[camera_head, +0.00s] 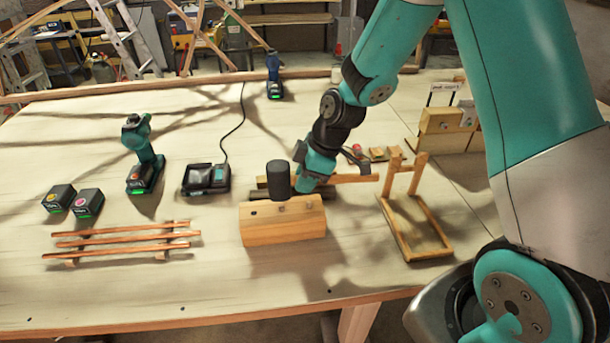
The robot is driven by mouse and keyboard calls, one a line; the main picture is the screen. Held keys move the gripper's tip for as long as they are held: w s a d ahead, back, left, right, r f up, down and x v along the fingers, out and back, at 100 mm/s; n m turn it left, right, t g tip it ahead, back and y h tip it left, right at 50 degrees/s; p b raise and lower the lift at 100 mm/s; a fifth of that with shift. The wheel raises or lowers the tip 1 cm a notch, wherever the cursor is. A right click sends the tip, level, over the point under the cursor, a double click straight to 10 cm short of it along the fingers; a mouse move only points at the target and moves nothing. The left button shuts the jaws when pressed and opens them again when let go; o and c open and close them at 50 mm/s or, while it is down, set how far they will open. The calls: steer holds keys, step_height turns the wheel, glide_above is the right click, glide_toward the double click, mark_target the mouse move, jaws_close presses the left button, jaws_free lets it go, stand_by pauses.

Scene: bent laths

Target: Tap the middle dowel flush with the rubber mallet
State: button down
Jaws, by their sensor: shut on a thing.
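The rubber mallet has a black cylindrical head (279,180) and a pale wooden handle (357,178) that sticks out to the right of my gripper. My gripper (309,183) is shut on the handle, close to the head. The head is upright, just over the top of the light wooden block (284,228) near its middle. I cannot tell whether the head touches the block or a dowel. Small dowel ends show faintly on the block's top face. The middle dowel is hard to make out below the mallet head.
A wooden stand (430,250) with two posts is close on the right. A rack of thin laths (125,238), a charger (206,178), a drill (143,160) and two batteries (88,202) lie to the left. The table front is mostly clear.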

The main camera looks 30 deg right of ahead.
step_height(320, 180, down, 5)
steer(key=b, duration=0.4)
steer(key=shift+r+p, duration=1.85)
steer(key=shift+r, duration=0.75)
step_height(320, 180, up, 4)
steer(key=p, duration=0.3)
steer(key=shift+r, duration=0.15)
